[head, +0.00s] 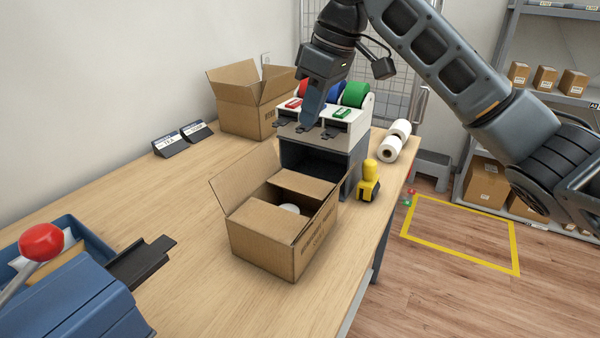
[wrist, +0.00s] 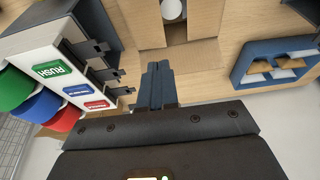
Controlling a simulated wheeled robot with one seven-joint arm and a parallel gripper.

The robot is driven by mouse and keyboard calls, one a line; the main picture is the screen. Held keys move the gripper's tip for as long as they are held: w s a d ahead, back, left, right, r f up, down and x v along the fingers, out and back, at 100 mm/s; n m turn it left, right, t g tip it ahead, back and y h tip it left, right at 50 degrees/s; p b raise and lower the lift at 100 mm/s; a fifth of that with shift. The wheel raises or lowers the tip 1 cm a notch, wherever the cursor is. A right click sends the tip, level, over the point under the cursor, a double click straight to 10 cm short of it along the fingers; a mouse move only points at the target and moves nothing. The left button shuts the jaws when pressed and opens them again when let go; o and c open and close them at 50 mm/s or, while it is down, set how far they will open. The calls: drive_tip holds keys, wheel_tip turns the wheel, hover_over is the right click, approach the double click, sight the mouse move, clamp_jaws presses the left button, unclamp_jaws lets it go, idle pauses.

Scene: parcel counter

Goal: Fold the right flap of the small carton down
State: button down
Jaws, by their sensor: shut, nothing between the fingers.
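The small open carton (head: 262,245) stands on the counter in the middle of the head view. Its left flap (head: 243,182) stands up and leans outward. The far flap (head: 308,184) lies inward, about level. The right flap (head: 322,212) appears raised along the right edge, partly seen edge-on. A white round item (head: 289,208) lies inside. My gripper (head: 309,122) is shut and empty, pointing down above and behind the carton, in front of the label dispenser. In the wrist view the closed fingers (wrist: 157,72) are below part of the carton (wrist: 194,54), apart from it as far as I can tell.
The label dispenser (head: 352,135) with red, blue and green rolls stands right behind the carton. A larger open carton (head: 243,118) is at the back. A blue red-knobbed device (head: 85,300) is at front left.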

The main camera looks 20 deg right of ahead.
drive_tip(key=p, duration=0.2)
approach(294, 190)
drive_tip(key=x, duration=0.5)
drive_tip(key=shift+w, duration=0.25)
drive_tip(key=shift+f, duration=0.55)
drive_tip(key=shift+a, duration=0.1)
drive_tip(key=shift+s+a+f, duration=0.15)
drive_tip(key=shift+s+f, duration=0.05)
drive_tip(key=shift+f, duration=0.65)
drive_tip(key=shift+r, duration=0.1)
